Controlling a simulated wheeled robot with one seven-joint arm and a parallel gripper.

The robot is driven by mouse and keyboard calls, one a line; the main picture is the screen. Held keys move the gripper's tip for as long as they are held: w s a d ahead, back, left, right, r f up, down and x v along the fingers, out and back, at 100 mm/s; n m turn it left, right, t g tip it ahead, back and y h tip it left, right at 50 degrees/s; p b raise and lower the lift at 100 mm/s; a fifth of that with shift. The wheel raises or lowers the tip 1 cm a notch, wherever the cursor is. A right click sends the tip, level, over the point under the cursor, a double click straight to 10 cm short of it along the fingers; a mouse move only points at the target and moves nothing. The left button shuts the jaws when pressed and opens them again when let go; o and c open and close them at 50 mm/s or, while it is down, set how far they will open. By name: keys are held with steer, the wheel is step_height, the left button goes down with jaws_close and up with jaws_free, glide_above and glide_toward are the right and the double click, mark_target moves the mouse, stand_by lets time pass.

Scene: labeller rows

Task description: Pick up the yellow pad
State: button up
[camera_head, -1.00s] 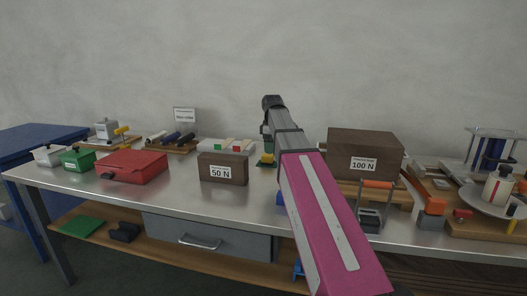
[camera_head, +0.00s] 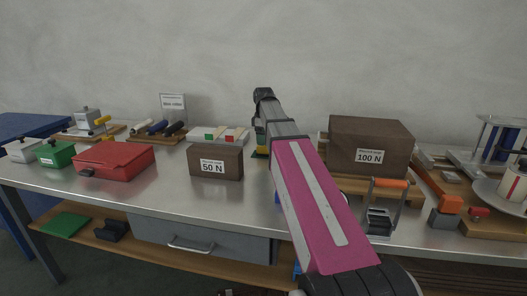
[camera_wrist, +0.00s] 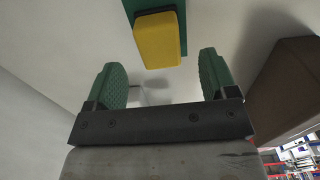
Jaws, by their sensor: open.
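The yellow pad (camera_wrist: 158,40) is a rounded block on a dark green base (camera_wrist: 130,8) in the wrist view. In the head view a sliver of the yellow pad (camera_head: 261,150) shows behind my arm, on the bench past the 50 N block; the rest is hidden. My gripper (camera_wrist: 162,78) is open with its two green fingers apart and nothing between them. The pad lies ahead of the fingertips, roughly centred between them and apart from them. In the head view my arm mostly hides the gripper.
The brown 50 N block (camera_head: 214,161) stands left of my arm, the larger 100 N block (camera_head: 369,147) right. A brown block (camera_wrist: 290,90) is at the right of the wrist view. A red box (camera_head: 113,157) sits left on the metal bench (camera_head: 150,196). Bare bench lies in front.

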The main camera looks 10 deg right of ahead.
mark_target(264, 148)
steer(key=shift+f, duration=2.6)
steer(key=shift+c, duration=0.4)
steer(key=c, duration=0.9)
